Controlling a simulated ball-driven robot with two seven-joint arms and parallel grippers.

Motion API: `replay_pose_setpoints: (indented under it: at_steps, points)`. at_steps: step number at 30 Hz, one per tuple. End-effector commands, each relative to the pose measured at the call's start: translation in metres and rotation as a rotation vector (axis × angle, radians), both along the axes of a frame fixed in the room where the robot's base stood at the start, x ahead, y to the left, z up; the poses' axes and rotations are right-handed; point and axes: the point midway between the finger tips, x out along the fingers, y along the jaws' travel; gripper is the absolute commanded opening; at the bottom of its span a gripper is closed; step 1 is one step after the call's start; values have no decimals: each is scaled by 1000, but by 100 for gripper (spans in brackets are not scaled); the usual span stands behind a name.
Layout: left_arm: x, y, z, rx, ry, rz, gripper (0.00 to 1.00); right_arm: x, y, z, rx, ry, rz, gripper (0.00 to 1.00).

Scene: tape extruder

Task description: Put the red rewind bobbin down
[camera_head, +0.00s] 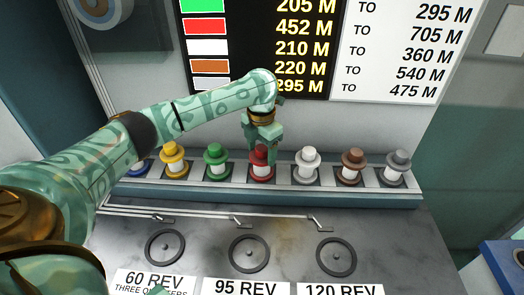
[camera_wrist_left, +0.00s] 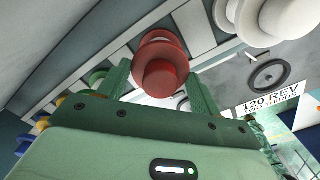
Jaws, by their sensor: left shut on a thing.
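The red rewind bobbin (camera_head: 262,173) is in the rack row, between the green bobbin (camera_head: 216,160) and the white bobbin (camera_head: 306,164). It looks upright and level with them; I cannot tell whether its base rests on the rack. My left gripper (camera_head: 262,143) reaches down from above and is shut on its red top. In the left wrist view the red bobbin (camera_wrist_left: 162,70) shows between the two green fingers of the left gripper (camera_wrist_left: 160,82). My right gripper is not in view.
The rack (camera_head: 330,200) also holds yellow, brown, grey and blue bobbins close by. In front, three dark rings (camera_head: 249,253) lie on the grey worktop, with labels including 60 REV, 95 REV and 120 REV. A chart board (camera_head: 390,50) stands behind.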

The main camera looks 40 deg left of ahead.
Motion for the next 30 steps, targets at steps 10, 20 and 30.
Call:
replay_pose_setpoints:
  at_steps: [10,20,30]
  points:
    - [0,0,-2,0,0,0,86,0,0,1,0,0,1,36]
    - [0,0,13,0,-4,0,86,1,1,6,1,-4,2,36]
    - [0,0,93,-1,-6,2,86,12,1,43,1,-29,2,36]
